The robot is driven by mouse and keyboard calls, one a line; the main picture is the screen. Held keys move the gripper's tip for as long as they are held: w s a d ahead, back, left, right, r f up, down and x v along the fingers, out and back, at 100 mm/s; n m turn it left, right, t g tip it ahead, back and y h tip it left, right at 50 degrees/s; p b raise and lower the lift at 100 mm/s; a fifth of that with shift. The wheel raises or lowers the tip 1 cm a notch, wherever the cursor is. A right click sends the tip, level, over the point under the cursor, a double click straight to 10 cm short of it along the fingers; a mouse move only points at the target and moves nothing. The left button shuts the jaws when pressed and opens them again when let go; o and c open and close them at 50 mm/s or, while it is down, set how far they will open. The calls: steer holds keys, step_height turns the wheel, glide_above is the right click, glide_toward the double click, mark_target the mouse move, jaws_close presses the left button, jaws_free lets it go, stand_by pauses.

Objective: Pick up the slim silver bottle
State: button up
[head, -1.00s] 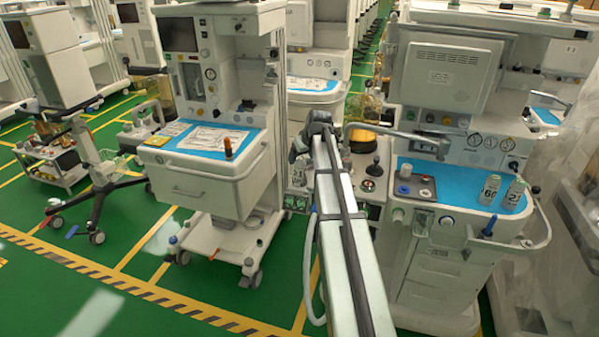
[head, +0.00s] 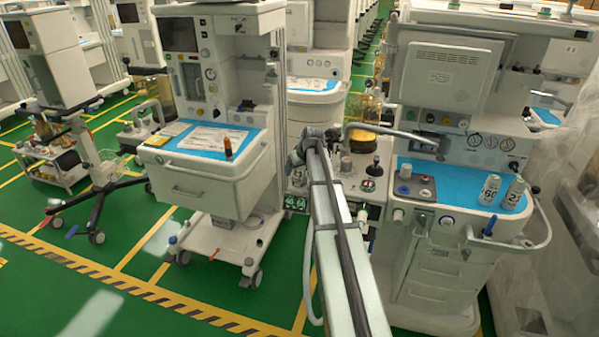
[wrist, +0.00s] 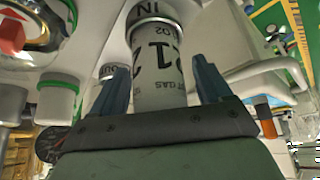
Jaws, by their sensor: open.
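The gripper's palm hides one end of the bottle. My gripper is too small and hidden there to make out.
The right cart has a blue mat (head: 462,180) with two labelled canisters (head: 489,190) (head: 514,193) and a dark knob panel (head: 414,187). A left cart holds an orange bottle (head: 228,147). A grey pipe arm (head: 395,133) reaches close to my arm's end.

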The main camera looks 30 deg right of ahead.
steer(key=shift+c, duration=0.4)
steer(key=c, duration=1.1)
steer(key=shift+r, duration=0.15)
